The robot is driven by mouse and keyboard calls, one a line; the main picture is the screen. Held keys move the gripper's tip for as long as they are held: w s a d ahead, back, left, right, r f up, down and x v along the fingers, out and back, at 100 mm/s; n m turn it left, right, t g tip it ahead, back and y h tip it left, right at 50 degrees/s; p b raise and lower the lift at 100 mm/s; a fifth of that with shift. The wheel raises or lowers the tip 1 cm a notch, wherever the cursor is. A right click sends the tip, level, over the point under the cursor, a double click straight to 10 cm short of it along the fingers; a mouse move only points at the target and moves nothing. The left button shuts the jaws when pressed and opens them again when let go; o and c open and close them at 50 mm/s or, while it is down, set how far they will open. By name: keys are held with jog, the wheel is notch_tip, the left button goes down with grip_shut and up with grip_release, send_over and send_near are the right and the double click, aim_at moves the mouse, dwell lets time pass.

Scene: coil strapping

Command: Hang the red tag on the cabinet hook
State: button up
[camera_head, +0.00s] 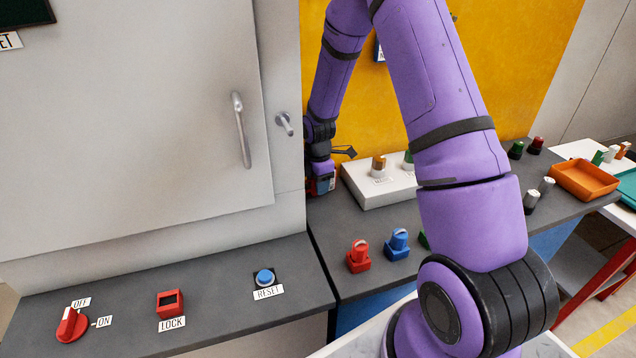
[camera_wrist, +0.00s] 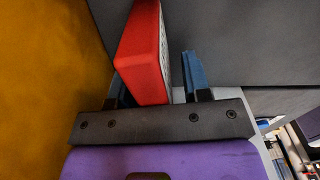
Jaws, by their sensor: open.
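The red tag (camera_wrist: 143,58) is a thick red block with a white printed face in the wrist view. It lies between the two blue-tipped fingers of my gripper (camera_wrist: 160,88). The jaws are open, with a visible gap between the tag and the right finger. The left finger is mostly hidden behind the tag. In the head view my gripper (camera_head: 320,184) is low beside the cabinet, near the left end of the white box, with a little red showing there. The cabinet hook (camera_head: 285,123) is a bare metal peg right of the door handle.
The grey cabinet (camera_head: 140,120) has a closed door with a handle (camera_head: 241,130). A white box (camera_head: 378,190) with knobs stands right of my gripper. Red (camera_head: 358,257) and blue (camera_head: 397,245) parts stand on the bench. A yellow panel (camera_head: 520,60) rises behind; an orange tray (camera_head: 584,180) is at right.

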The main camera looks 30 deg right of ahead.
notch_tip(320, 180, up, 11)
jog(key=shift+a+f, duration=0.1)
jog(key=shift+a, duration=0.05)
dwell(0.4)
